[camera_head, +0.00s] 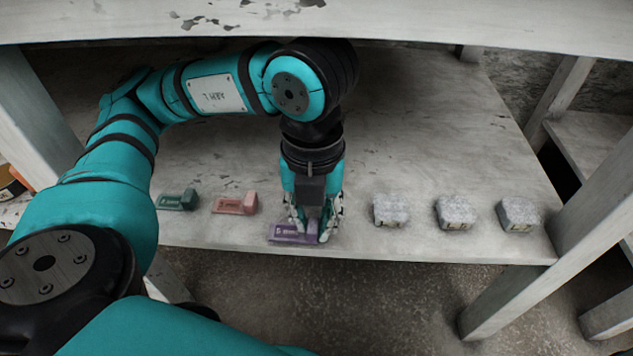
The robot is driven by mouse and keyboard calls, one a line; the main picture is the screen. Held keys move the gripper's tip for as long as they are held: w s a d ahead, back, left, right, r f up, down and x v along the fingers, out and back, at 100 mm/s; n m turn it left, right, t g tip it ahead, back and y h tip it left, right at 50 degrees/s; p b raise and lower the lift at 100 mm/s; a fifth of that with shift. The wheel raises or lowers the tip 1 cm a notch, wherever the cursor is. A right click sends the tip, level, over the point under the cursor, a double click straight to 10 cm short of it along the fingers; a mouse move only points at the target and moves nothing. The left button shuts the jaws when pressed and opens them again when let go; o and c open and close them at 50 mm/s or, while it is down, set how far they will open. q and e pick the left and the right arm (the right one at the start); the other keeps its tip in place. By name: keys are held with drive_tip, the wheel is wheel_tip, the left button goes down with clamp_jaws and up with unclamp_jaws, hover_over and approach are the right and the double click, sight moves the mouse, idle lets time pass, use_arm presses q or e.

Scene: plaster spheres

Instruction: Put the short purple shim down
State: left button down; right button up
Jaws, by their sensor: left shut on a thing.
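The short purple shim (291,232) is at the front edge of the grey shelf board (420,170), in the middle of the view. My left gripper (312,228) points down over it and is shut on its right part, so the fingers hide that end. The shim looks level and very close to the board; I cannot tell whether it touches it. My right gripper is not in view.
A green shim (178,200) and a pink shim (235,203) lie to the left. Several grey stone-like blocks, such as the nearest one (390,210), stand in a row to the right. An upper board (450,25) overhangs the back, and posts (540,270) flank the shelf.

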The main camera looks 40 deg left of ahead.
use_arm(q)
drive_tip(key=shift+w+a+f+b, duration=0.15)
drive_tip(key=shift+w+a+b, duration=0.25)
drive_tip(key=shift+w, duration=0.25)
drive_tip(key=w+b, duration=0.1)
drive_tip(key=w+a+b, duration=0.1)
drive_tip(key=w+b, duration=0.1)
drive_tip(key=shift+a+f, duration=0.3)
drive_tip(key=shift+a, duration=0.1)
drive_tip(key=shift+r, duration=0.15)
drive_tip(key=shift+f, duration=0.2)
drive_tip(key=c, duration=1.3)
unclamp_jaws()
drive_tip(key=shift+o, duration=0.2)
drive_tip(key=shift+r, duration=0.15)
